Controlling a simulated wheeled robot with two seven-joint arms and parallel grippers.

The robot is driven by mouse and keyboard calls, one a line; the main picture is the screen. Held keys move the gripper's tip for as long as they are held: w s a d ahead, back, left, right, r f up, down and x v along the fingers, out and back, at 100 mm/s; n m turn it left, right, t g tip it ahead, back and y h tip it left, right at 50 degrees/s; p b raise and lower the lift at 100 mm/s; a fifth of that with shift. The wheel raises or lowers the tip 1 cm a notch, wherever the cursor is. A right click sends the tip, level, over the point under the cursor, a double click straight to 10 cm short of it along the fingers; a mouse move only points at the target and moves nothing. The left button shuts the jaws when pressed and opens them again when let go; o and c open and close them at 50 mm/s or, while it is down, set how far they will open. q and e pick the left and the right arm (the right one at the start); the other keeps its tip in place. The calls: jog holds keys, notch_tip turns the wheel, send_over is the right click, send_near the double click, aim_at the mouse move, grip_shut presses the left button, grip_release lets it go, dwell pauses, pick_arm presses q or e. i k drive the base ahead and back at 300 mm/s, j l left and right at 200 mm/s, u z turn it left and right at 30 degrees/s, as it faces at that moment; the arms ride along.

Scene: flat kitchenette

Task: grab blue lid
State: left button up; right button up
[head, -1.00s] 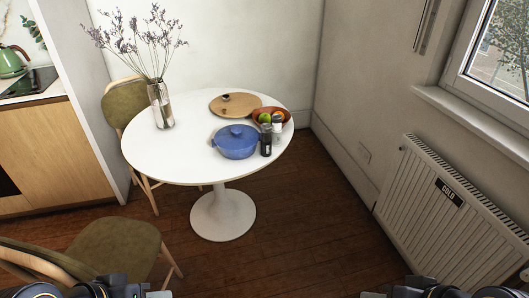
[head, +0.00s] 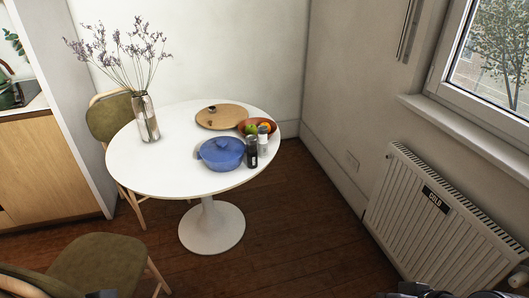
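A blue pot (head: 219,160) stands on the round white table (head: 165,177), towards its front right. The blue lid (head: 222,147) with a small knob sits on top of the pot. My two arms show only as dark parts at the bottom edge of the head view. Neither gripper's fingers can be seen, and both are well apart from the table and the lid.
A dark shaker (head: 251,152) and a pale-topped one (head: 263,138) stand right of the pot. Behind are a fruit bowl (head: 270,132) and a wooden board (head: 222,117). A glass vase (head: 146,118) stands left. Chairs (head: 95,264) flank the left side; a radiator (head: 425,215) is right.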

aim_at(222, 149)
jog(key=u, duration=0.35)
jog(key=i+l+u, duration=0.75)
jog(key=i+l, duration=0.15)
jog(key=l, duration=0.15)
jog(key=i+l, duration=0.5)
jog(key=l, duration=0.25)
jog(key=i+l, duration=0.5)
jog(key=l, duration=0.25)
jog(key=j+u, duration=0.05)
